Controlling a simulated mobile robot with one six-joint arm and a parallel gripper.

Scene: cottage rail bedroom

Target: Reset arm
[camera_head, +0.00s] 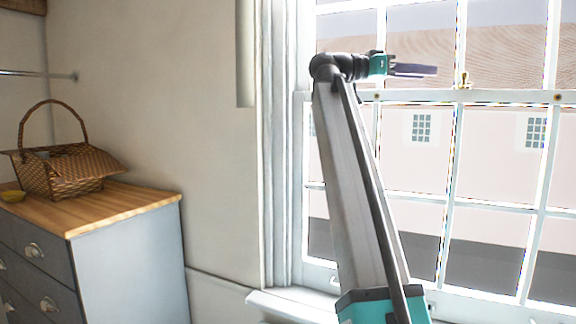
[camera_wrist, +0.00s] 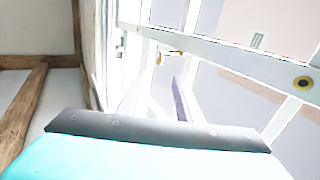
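My gripper (camera_head: 432,70) is raised high in front of the window and points to the right in the head view. In the wrist view, its two pale fingers (camera_wrist: 161,88) stand apart with nothing between them. The gripper is open and empty. My arm rises from the bottom of the head view and bends near the top at the wrist.
A sash window (camera_head: 490,98) with white bars fills the right side, with a brass latch (camera_head: 463,80) just right of the fingers.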

